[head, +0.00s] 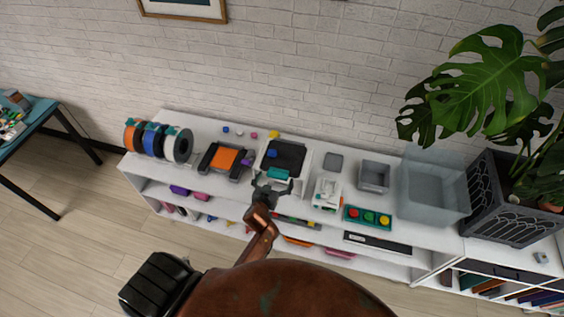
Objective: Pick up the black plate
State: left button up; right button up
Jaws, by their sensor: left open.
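The black plate (289,152) lies flat on a white base on top of the white shelf unit, near its middle. A small blue piece (272,153) and a teal piece (277,173) show on or against it. My left gripper (271,188) is open and empty, just in front of the plate's near edge. It hides part of the white base's front. I cannot tell whether it touches anything. My right gripper is out of view.
Left of the plate are filament spools (160,141) and a dark tray with an orange top (225,158). To the right are a grey square (333,162), a white device (327,193), a grey bin (374,176), a button panel (368,218) and a clear box (435,185).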

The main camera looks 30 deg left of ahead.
pick_arm(q)
jog(key=shift+x, duration=1)
jog(key=c, duration=0.8)
jog(key=shift+r, duration=0.1)
jog(key=c, duration=0.4)
